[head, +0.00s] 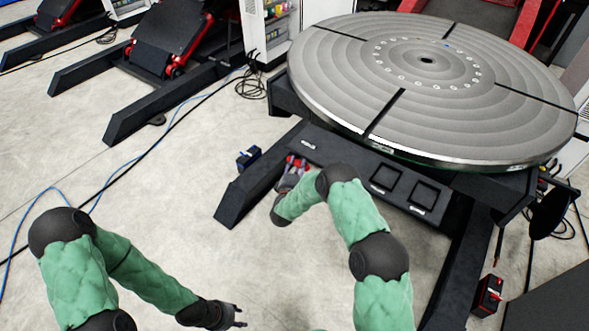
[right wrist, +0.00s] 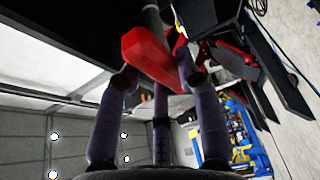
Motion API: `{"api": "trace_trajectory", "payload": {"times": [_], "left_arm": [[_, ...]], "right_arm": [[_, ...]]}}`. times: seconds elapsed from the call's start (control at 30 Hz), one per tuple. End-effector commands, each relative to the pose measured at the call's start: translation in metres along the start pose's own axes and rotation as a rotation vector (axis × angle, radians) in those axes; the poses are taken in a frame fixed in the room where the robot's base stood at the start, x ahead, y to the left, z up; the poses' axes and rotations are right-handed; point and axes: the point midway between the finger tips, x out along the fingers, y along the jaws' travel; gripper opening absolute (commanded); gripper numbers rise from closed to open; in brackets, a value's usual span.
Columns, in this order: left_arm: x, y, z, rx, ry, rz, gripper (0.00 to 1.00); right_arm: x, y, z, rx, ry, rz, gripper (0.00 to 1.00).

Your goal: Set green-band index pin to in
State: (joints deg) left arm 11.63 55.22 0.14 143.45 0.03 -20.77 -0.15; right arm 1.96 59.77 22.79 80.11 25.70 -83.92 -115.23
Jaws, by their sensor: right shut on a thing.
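My right gripper (head: 289,172) is at the dark front frame of the positioner, below the left part of the round table. In the right wrist view, its fingers (right wrist: 160,82) are shut on a red handle (right wrist: 147,52). A grey shaft (right wrist: 150,18) shows beyond the handle. Red also shows at the gripper in the head view (head: 297,161). I see no green band, so I cannot tell from markings which pin this is, or whether it is in or out. My left gripper (head: 238,317) is open and empty, low over the floor at the bottom.
The large grey slotted table (head: 335,85) overhangs the dark frame (head: 238,196). A small blue-and-black box (head: 248,157) is left of the frame. A red-and-black box (head: 488,296) is at the right.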

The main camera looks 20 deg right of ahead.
Motion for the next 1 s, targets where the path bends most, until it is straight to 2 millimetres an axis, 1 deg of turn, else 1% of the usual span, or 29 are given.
{"api": "trace_trajectory", "payload": {"times": [0.07,0.1,0.17,0.2,0.53,0.67,0.77,1.0], "left_arm": [[0.000,0.000,0.000,0.000,0.001,0.000,0.40],[0.000,0.000,0.000,0.000,0.001,0.000,0.40],[0.000,0.000,0.000,0.000,0.001,0.000,0.40],[0.000,0.000,0.000,0.000,0.001,0.000,0.40],[0.000,0.000,0.000,0.000,0.001,0.000,0.40],[0.000,0.000,0.000,0.000,0.001,0.000,0.40],[0.000,0.000,0.000,0.000,0.001,0.000,0.40],[0.000,0.000,0.000,0.000,0.001,0.000,0.40]], "right_arm": [[0.003,0.002,0.002,0.002,-0.007,0.003,0.00],[0.003,0.002,0.002,0.003,-0.007,0.003,0.38],[0.003,0.003,0.002,0.003,-0.008,0.004,0.55],[0.003,0.003,0.002,0.003,-0.007,0.004,0.59],[0.000,0.002,0.001,0.001,-0.004,0.002,0.59],[-0.009,0.002,0.000,0.001,-0.003,0.002,0.59],[-0.025,0.002,0.000,0.000,-0.001,0.002,0.59],[-0.073,0.002,0.000,0.001,-0.002,0.002,0.59]]}}
